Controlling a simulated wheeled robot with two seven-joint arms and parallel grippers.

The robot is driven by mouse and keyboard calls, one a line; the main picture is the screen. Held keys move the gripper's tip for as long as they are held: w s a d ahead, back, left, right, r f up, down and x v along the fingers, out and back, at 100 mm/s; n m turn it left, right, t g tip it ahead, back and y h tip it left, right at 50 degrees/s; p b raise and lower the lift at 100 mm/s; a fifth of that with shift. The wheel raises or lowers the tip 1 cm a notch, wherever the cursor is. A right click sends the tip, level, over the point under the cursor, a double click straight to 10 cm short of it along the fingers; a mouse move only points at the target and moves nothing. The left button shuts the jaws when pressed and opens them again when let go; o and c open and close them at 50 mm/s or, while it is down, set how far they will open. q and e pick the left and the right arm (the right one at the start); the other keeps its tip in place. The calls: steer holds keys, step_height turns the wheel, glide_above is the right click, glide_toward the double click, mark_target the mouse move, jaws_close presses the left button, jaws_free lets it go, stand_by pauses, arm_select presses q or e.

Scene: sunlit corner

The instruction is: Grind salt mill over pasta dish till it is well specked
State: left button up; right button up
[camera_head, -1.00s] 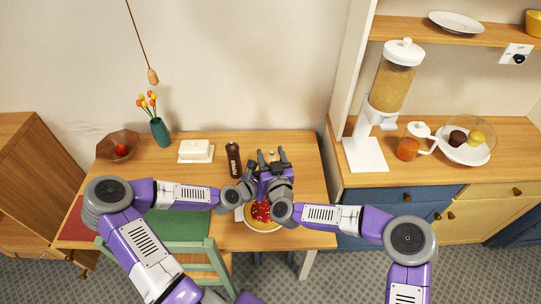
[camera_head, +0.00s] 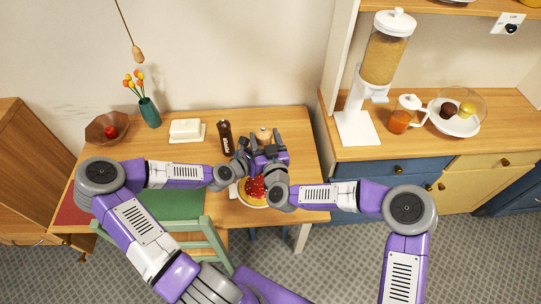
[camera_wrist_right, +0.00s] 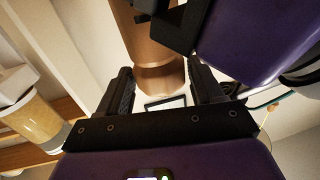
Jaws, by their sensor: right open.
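The wooden salt mill (camera_head: 263,134) shows between the raised fingers of my right gripper (camera_head: 266,140), behind the pasta dish (camera_head: 253,198). The right gripper is open. In the right wrist view its fingers (camera_wrist_right: 160,88) stand on either side of the mill's narrow end (camera_wrist_right: 160,78), with no clear grip. My left gripper (camera_head: 242,158) is close beside it. In that wrist view its purple body and black finger overlap the mill; whether it is shut on the mill cannot be told. The dish holds red-topped pasta and is partly hidden by my right wrist.
A dark pepper mill (camera_head: 226,138) stands just left of the grippers. A white butter dish (camera_head: 186,131), a bowl with a red fruit (camera_head: 107,128) and a flower vase (camera_head: 149,112) are further left. A green chair (camera_head: 205,238) stands at the front. The table's right end is clear.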

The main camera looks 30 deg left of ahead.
steer(key=v, duration=0.9)
steer(key=n+g+y, duration=0.5)
steer(key=n+g, duration=0.1)
steer(key=g, duration=0.2)
glide_toward(259, 131)
steer(key=x, duration=0.3)
steer(key=w+f+x, duration=0.1)
steer(key=x, duration=0.3)
steer(key=f+x, duration=0.1)
steer(key=x, duration=0.3)
steer(key=shift+w+f, duration=0.1)
steer(key=shift+w, duration=0.1)
steer(key=shift+d, duration=0.1)
steer(key=c, duration=0.7)
